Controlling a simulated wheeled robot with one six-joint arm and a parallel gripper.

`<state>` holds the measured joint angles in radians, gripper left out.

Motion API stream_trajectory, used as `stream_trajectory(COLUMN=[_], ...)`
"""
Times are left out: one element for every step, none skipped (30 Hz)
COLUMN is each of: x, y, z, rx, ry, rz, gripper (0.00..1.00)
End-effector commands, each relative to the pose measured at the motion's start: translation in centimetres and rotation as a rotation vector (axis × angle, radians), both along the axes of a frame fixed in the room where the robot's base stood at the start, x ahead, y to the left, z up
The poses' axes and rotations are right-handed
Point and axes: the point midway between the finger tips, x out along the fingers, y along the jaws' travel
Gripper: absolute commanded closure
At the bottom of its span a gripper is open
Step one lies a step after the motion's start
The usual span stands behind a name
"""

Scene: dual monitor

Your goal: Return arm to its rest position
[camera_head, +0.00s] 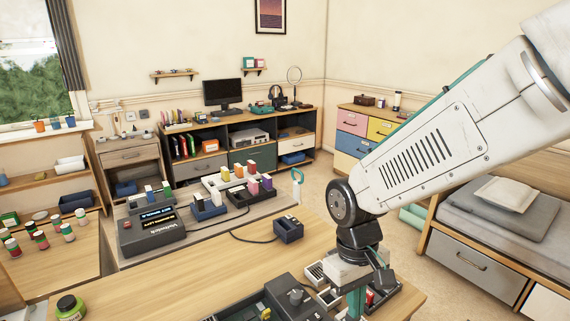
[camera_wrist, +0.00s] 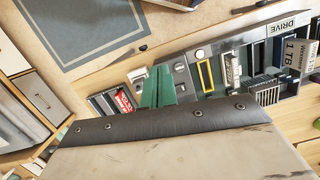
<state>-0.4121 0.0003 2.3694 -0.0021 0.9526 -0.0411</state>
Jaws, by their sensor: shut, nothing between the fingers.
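My arm (camera_head: 440,140) reaches in from the upper right in the head view, bent down at a black joint. My gripper (camera_head: 356,303) points down over the near wooden desk, partly cut off by the bottom edge. In the wrist view the green fingers of my gripper (camera_wrist: 157,88) lie close together, shut and empty. They appear over a dark device or tray (camera_wrist: 190,75) with slots and small parts. I cannot tell how high the fingertips are above it.
The near desk (camera_head: 190,270) holds a dark device (camera_head: 280,300), compartment trays (camera_head: 325,275) and a green-labelled jar (camera_head: 70,307). Behind are a dark box with a lit display (camera_head: 150,230) and a small dark holder (camera_head: 289,229). A bed (camera_head: 500,220) stands at right.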

Motion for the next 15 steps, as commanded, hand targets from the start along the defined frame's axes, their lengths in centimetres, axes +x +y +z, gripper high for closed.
stream_trajectory(x=[-0.9,-1.5,-2.3,-3.0,-3.6,-4.5,-5.2,-5.9,-6.8,-7.5,-8.2,-9.0,-9.6,-10.1,-10.7], y=[-1.4,-2.2,-3.3,-4.1,-4.8,-5.8,-6.6,-7.2,-8.1,-8.7,-9.3,-10.0,-10.5,-10.9,-11.5], z=[1.6,2.4,3.5,4.3,5.1,6.0,6.7,7.3,8.0,8.6,9.1,9.7,10.1,10.5,10.9], rx=[0.003,0.003,0.004,0.005,0.007,0.009,0.01,0.013,0.016,0.019,0.021,0.026,0.029,0.033,0.037], ry=[-0.009,-0.013,-0.017,-0.023,-0.028,-0.037,-0.045,-0.055,-0.068,-0.08,-0.091,-0.111,-0.125,-0.142,-0.164], rz=[-0.034,-0.054,-0.082,-0.104,-0.124,-0.152,-0.174,-0.194,-0.222,-0.244,-0.264,-0.292,-0.312,-0.329,-0.352], gripper=[1.0,1.0,1.0,1.0,1.0,1.0,1.0,1.0,1.0,1.0,1.0,1.0,1.0,1.0,1.0])
